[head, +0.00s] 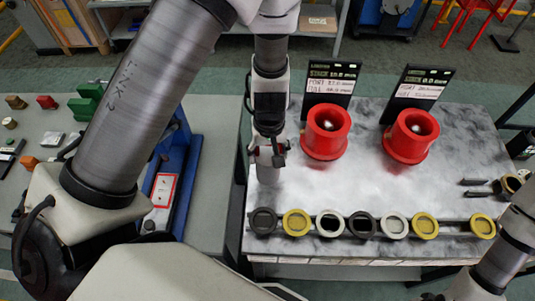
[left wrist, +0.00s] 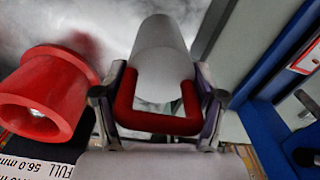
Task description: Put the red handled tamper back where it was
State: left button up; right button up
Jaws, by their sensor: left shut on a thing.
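The red handled tamper shows in the left wrist view, with a red U-shaped handle (left wrist: 160,122) and a smooth light grey cylinder body (left wrist: 160,60). My left gripper (left wrist: 160,96) is shut on the handle, with a finger at each side of it. In the head view my left gripper (head: 271,152) hangs over the left part of the marble-topped table (head: 400,170), left of the red funnel-like cups. The tamper is hard to make out against the pale top there, and I cannot tell whether it touches the table.
Two red cups (head: 326,132) (head: 411,136) stand before black sign boards (head: 329,84) (head: 416,88). A rail of several round discs (head: 361,223) runs along the near edge. Dark tools (head: 476,193) lie at the right. A blue frame (head: 186,180) stands left of the table.

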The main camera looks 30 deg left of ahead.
pick_arm(q)
jog(key=shift+w+a+f, duration=0.1)
jog(key=o, duration=1.7)
jog(key=shift+o, duration=0.2)
notch_tip(320, 180, up, 12)
jog(key=shift+r, duration=0.2)
